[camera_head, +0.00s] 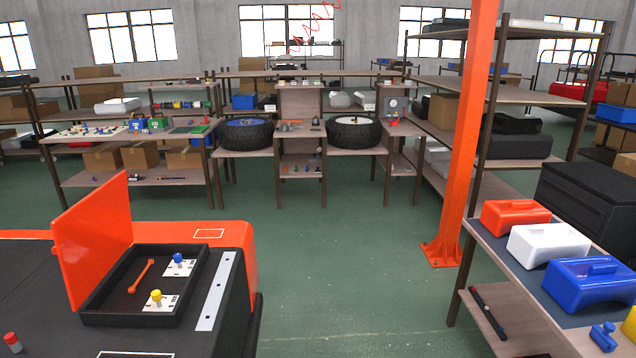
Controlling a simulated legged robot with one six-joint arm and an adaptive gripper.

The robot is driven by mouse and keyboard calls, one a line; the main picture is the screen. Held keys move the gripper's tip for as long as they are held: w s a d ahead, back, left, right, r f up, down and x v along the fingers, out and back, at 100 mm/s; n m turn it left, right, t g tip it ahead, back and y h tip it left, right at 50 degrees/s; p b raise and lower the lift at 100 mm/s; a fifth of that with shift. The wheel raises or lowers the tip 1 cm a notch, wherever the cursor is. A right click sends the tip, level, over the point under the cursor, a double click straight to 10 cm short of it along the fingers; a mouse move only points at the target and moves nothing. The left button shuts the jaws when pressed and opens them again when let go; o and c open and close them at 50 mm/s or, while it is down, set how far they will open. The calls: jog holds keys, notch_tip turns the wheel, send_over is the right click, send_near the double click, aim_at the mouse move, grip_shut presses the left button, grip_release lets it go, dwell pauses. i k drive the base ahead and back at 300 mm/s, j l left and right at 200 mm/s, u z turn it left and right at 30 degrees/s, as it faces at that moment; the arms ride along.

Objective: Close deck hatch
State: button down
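The deck hatch lid (94,238) is an orange panel at the left. It stands open, nearly upright, along the left side of a black open tray-like compartment (97,318) on the cart deck (38,318). Inside the compartment lie an orange rod-shaped handle (141,275), a white plate with a blue knob (179,261) and a white plate with a yellow knob (157,298). My gripper is not in view.
A light metal strip (215,290) lies right of the compartment. An orange post (470,130) stands right of centre. A table (480,250) at right holds orange, white and blue cases. Shelves with two tires stand behind. The green floor (350,265) between is clear.

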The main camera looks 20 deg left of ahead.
aim_at(91, 236)
jog(key=i+u, duration=0.3)
jog(key=i, duration=0.45)
jog(key=i+u, duration=0.25)
jog(key=i, duration=0.45)
jog(key=i+u, duration=0.7)
jog(key=i+l+u, duration=0.2)
jog(key=i+u, duration=0.15)
